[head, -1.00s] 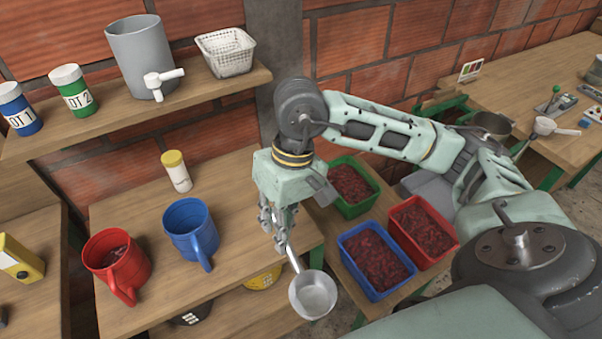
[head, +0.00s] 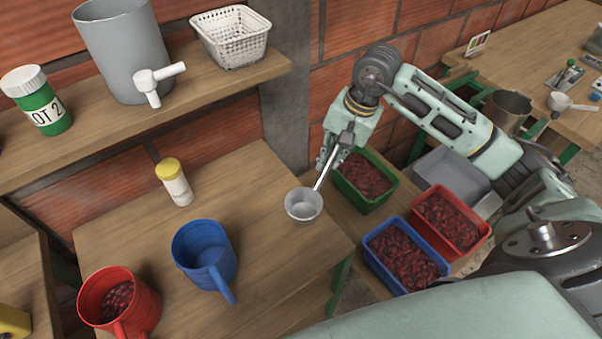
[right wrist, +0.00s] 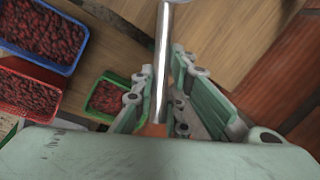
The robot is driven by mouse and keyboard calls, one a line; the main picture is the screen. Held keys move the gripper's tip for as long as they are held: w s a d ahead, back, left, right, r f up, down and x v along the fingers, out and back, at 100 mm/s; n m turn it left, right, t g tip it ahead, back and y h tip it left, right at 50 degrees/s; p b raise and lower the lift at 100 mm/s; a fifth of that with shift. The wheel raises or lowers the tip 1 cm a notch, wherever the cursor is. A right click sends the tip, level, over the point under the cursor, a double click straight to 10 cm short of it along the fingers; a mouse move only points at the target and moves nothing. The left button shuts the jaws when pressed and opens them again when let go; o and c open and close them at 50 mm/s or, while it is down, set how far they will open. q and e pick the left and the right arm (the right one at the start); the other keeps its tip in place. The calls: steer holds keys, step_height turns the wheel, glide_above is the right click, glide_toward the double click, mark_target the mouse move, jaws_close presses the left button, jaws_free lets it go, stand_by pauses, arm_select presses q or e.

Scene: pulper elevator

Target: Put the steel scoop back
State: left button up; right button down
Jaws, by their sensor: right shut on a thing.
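The steel scoop (head: 304,205) has a round bowl and a long straight handle. My right gripper (head: 330,158) is shut on the handle, and the bowl hangs out to the lower left, over the right edge of the wooden table (head: 130,232). I cannot tell whether the bowl touches the table. In the right wrist view the scoop's handle (right wrist: 163,60) runs up between the fingers (right wrist: 158,95), and the bowl is mostly cut off at the top edge. My left gripper is not in view.
Blue (head: 205,255) and red (head: 118,300) jugs and a yellow-capped bottle (head: 174,182) stand on the table. Green (head: 364,205), blue (head: 402,290) and red (head: 483,240) crates of dark red cherries lie to the right. A shelf (head: 190,100) is above. The table's middle is clear.

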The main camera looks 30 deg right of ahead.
steer(key=w+a+f+p, duration=0.1)
steer(key=f, duration=0.1)
steer(key=w+a+f+p, duration=0.1)
steer(key=w+a+f, duration=0.1)
steer(key=f, duration=0.1)
steer(key=w+a+f+p, duration=0.1)
steer(key=w+f, duration=0.1)
steer(key=shift+a+f, duration=0.15)
steer(key=shift+f, duration=0.2)
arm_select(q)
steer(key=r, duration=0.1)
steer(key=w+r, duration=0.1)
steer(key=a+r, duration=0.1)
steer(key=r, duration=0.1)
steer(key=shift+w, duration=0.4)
arm_select(e)
steer(key=shift+f, duration=0.15)
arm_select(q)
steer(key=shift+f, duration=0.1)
arm_select(e)
steer(key=shift+f, duration=0.1)
steer(key=shift+f, duration=0.1)
steer(key=c, duration=1.9)
jaws_free()
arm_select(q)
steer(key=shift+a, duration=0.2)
arm_select(e)
steer(key=shift+o, duration=0.8)
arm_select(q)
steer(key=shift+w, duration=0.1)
